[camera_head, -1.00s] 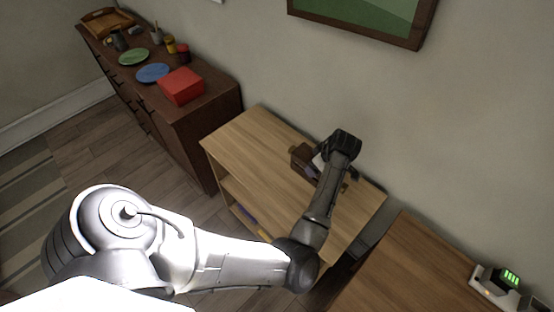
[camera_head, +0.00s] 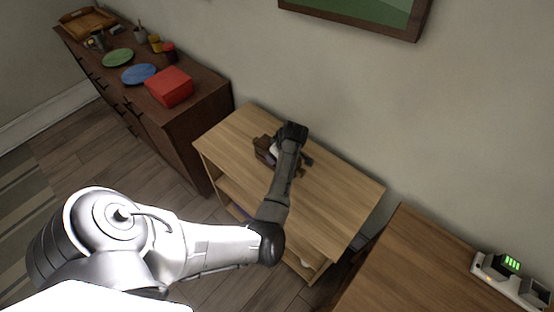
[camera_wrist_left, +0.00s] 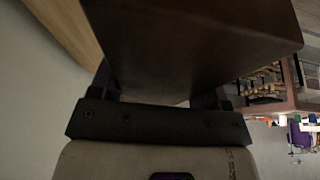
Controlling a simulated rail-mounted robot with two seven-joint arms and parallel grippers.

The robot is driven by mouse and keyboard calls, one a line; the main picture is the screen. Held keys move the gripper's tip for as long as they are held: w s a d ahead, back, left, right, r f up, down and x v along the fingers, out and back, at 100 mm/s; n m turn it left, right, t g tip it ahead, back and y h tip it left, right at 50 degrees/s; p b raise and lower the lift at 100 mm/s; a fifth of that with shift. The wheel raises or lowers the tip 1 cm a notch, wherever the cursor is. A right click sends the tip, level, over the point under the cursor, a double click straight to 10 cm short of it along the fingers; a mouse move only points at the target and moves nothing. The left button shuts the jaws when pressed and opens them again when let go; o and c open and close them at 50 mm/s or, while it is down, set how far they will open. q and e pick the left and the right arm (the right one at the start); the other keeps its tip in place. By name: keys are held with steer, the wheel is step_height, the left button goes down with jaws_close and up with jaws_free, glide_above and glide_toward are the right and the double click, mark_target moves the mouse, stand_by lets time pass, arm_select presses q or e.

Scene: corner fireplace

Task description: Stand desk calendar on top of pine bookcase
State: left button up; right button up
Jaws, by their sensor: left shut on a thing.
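The pine bookcase (camera_head: 335,205) stands against the wall, its pale wood top mostly bare. My left gripper (camera_head: 284,150) is over the left-rear part of this top and is shut on the desk calendar (camera_head: 263,147). The calendar shows as a small brown piece with a white part, partly hidden by the gripper. In the left wrist view the calendar (camera_wrist_left: 190,45) is a large dark brown surface between the fingers of the gripper (camera_wrist_left: 160,95). I cannot tell whether it touches the top. My right gripper is not in view.
A dark sideboard (camera_head: 205,110) at the left holds a red box (camera_head: 169,86), a blue plate (camera_head: 138,74), a green plate (camera_head: 118,58) and a tray (camera_head: 88,22). A brown table (camera_head: 420,265) at the right holds a charger-like device (camera_head: 510,275). The bookcase top's right half is clear.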

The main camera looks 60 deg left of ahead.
arm_select(q)
steer(key=shift+s+a+f, duration=0.1)
steer(key=shift+a+f, duration=0.1)
steer(key=shift+f+b, duration=0.35)
steer(key=shift+f, duration=1.55)
steer(key=shift+f, duration=0.15)
steer(key=o, duration=1)
